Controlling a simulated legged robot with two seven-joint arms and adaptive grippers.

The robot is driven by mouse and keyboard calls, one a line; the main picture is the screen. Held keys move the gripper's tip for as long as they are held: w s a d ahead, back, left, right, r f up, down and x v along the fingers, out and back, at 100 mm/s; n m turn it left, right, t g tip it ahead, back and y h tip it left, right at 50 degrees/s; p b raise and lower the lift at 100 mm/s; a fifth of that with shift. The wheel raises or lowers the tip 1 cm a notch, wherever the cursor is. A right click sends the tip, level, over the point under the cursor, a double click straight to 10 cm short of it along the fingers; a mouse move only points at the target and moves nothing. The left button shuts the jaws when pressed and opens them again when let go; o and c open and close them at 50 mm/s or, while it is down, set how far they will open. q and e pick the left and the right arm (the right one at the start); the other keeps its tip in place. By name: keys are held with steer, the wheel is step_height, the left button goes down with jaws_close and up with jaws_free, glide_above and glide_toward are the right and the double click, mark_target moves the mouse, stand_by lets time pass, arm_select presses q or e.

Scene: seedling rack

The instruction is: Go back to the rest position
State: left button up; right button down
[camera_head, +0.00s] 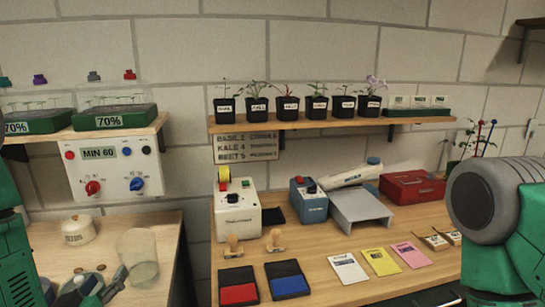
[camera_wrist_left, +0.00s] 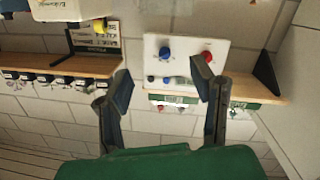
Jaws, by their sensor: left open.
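My left gripper (camera_head: 100,290) is low at the left in the head view, over the left bench near a clear jar (camera_head: 140,258). It also shows in the left wrist view (camera_wrist_left: 160,82), where its two dark fingers stand wide apart with nothing between them. The wrist view is upside down. Beyond the fingers hangs the white control panel (camera_wrist_left: 185,62) with red and blue knobs. In the head view my right arm shows at the right edge, and its gripper is out of view.
Potted seedlings stand on the wall shelf (camera_head: 300,124). The left shelf (camera_head: 75,135) holds green trays. The right bench (camera_head: 325,240) carries a white labeler (camera_head: 237,212), a blue device (camera_head: 308,200), a red box (camera_head: 411,188), ink pads and seed packets. A white pot (camera_head: 78,231) stands on the left bench.

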arm_select(q)
steer(key=s+d+f+m+g+h+b, duration=0.15)
steer(key=s+f+g, duration=0.25)
steer(key=f, duration=0.6)
steer(key=s+d+f+m+g+h+b, duration=0.1)
steer(key=s+d+f+m+g+b, duration=0.3)
steer(key=f, duration=0.6)
steer(key=s+f+g+b, duration=0.1)
steer(key=s+f+g, duration=0.3)
steer(key=s, duration=0.5)
steer(key=s+f+g+b, duration=0.1)
steer(key=s+f+g, duration=0.3)
steer(key=s+f, duration=0.4)
steer(key=shift+s+d+f, duration=0.2)
steer(key=shift+s+d, duration=0.1)
steer(key=shift+s, duration=0.7)
steer(key=shift+w, duration=0.15)
